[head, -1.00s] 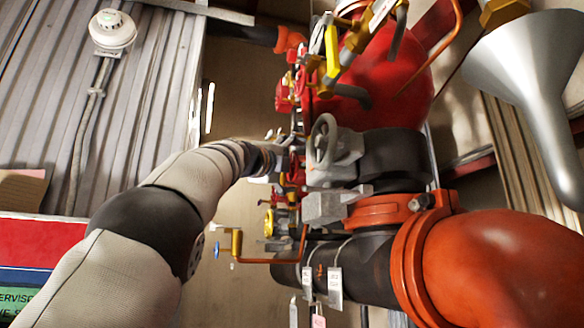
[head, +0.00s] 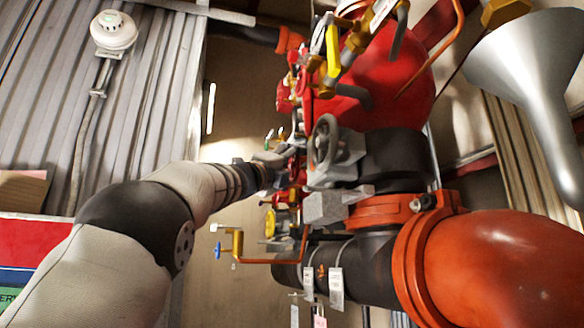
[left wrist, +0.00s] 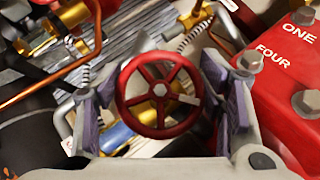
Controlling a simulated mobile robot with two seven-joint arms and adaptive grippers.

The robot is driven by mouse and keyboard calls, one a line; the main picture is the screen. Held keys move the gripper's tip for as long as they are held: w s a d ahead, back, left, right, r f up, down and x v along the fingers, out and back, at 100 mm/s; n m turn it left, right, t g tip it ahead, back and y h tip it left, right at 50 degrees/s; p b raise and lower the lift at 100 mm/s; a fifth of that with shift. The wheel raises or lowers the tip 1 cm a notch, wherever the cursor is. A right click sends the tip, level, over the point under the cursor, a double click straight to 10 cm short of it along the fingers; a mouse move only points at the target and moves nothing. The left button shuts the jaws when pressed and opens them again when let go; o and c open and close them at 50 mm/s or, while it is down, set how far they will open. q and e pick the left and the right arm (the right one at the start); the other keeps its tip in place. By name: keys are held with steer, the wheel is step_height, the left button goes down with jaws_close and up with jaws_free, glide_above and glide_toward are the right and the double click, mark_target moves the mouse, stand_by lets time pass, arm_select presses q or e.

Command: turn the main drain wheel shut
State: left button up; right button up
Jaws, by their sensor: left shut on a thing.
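A small red spoked wheel (left wrist: 160,98) sits in the middle of the left wrist view, with a bolt at its hub. My left gripper (left wrist: 163,108) has a finger on each side of it and is shut on its rim. In the head view my left gripper (head: 276,160) reaches in among the valves, left of the grey gearbox. The red wheel cannot be made out clearly there. My right gripper is not in view.
A larger grey handwheel (head: 325,143) on a grey gearbox stands close right of my left gripper. A thin copper pipe with a blue-handled valve (head: 218,250) is below. A red block marked ONE and FOUR (left wrist: 285,70) is beside the right finger.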

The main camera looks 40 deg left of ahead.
arm_select(q)
steer(key=m, duration=0.1)
steer(key=m+t+h, duration=0.1)
steer(key=shift+w+f+m, duration=0.15)
steer(key=shift+w+m, duration=0.05)
steer(key=shift+m, duration=0.2)
steer(key=shift+s+m+t+h+b, duration=0.1)
steer(key=shift+m+t+h+b, duration=0.55)
steer(key=shift+m+h, duration=0.7)
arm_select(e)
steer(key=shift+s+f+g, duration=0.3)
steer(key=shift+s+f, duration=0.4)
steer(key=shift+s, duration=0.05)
arm_select(q)
steer(key=shift+d+r+m, duration=0.1)
steer(key=shift+r+m, duration=0.1)
steer(key=shift+m, duration=0.05)
steer(key=o, duration=1.2)
steer(key=shift+s, duration=0.1)
steer(key=shift+c, duration=0.2)
steer(key=v, duration=1.2)
